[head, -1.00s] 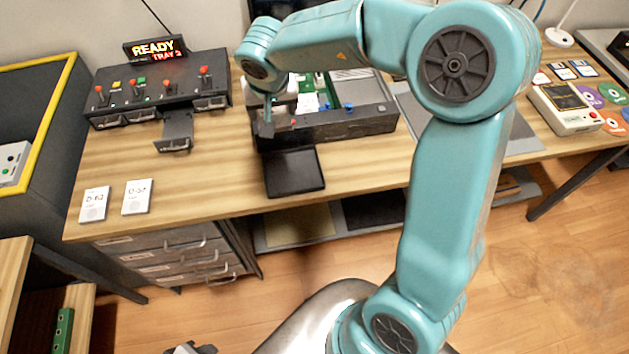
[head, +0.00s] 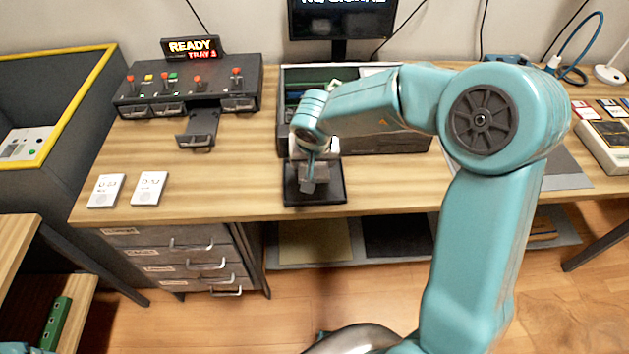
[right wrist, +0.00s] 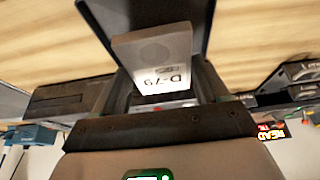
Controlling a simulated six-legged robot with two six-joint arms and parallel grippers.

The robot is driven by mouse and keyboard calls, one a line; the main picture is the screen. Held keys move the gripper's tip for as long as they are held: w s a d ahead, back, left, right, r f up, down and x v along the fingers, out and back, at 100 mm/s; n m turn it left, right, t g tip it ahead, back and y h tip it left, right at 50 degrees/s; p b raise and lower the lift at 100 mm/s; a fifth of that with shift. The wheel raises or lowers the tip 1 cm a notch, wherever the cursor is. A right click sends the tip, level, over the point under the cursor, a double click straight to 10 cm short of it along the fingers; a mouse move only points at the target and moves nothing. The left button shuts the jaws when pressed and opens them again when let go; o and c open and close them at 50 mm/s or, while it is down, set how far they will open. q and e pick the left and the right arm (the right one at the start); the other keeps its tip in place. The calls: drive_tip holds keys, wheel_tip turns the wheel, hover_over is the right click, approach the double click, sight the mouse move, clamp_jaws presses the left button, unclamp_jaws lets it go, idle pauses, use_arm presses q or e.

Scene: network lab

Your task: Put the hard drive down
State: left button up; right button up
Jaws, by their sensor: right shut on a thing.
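The hard drive (right wrist: 160,50), a pale grey block with a label reading D-79, is held in my right gripper (head: 313,178). That gripper is shut on it over a flat black tray (head: 333,196) near the front edge of the bench. In the right wrist view the drive stands out from the jaws, with the dark tray (right wrist: 190,15) behind it. I cannot tell whether the drive touches the tray. In the head view the jaws mostly hide the drive. My left gripper is not in view.
Two white drives (head: 106,190) lie on the bench at the left. A dark control box (head: 190,95) with levers, an extended tray and a READY TRAY 3 sign stands behind them. An open dark case (head: 385,140) stands just behind the black tray. Bare wood lies left of the tray.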

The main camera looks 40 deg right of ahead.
sight(314, 175)
wheel_tip(314, 175, down, 5)
drive_tip(key=b, duration=0.3)
drive_tip(key=shift+s+f, duration=0.15)
drive_tip(key=shift+f, duration=0.35)
drive_tip(key=shift+r, duration=0.2)
drive_tip(key=o, duration=1.2)
drive_tip(key=shift+f, duration=0.25)
drive_tip(key=shift+r, duration=0.1)
